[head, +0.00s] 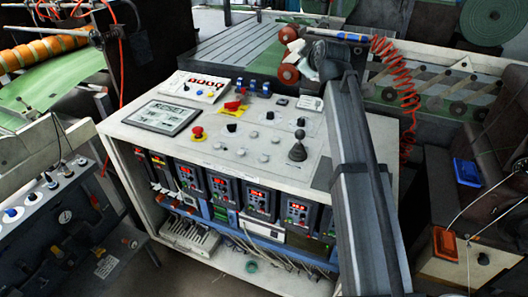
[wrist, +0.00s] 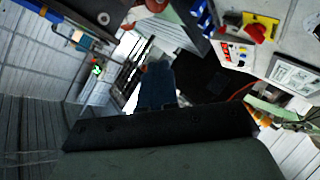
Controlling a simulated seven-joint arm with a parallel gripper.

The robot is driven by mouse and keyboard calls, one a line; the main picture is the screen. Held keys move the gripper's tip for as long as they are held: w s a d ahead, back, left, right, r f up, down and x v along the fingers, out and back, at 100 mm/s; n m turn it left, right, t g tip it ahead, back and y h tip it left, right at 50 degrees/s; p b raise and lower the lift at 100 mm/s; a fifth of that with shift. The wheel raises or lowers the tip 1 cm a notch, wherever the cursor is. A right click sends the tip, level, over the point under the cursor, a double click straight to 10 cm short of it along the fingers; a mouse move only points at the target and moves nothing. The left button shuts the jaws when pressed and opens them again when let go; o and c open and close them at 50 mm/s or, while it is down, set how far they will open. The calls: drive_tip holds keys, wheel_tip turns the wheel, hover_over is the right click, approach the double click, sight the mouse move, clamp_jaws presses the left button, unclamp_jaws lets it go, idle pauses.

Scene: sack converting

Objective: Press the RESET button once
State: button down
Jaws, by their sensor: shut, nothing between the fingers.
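In the wrist view the same framed plate (wrist: 294,75) is at the right edge, tilted. My gripper (wrist: 157,90) is shut and empty, its blue fingers close together in the middle of the wrist view. It is apart from the plate and points past the console. In the head view my arm's end is above the console's back edge, right of the plate; the fingers are not clear there.
The console top (head: 222,150) also carries a red emergency knob (head: 198,133), a red switch (head: 232,106), a board with red digits (head: 207,83) and a black joystick (head: 297,148). An orange-roller machine (head: 40,50) stands left. A red coiled hose (head: 400,80) hangs right.

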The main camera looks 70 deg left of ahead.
drive_tip(key=s+d+f+n+t+h, duration=0.1)
drive_tip(key=s+d+f+n+h, duration=0.3)
drive_tip(key=s+f, duration=0.5)
drive_tip(key=n+t+h, duration=0.2)
drive_tip(key=t+h, duration=0.2)
drive_tip(key=h, duration=0.2)
hover_over(262, 160)
wheel_tip(262, 160, down, 2)
drive_tip(key=shift+f, duration=0.2)
drive_tip(key=shift+f, duration=4.4)
drive_tip(key=shift+f, duration=0.25)
drive_tip(key=shift+f, duration=0.2)
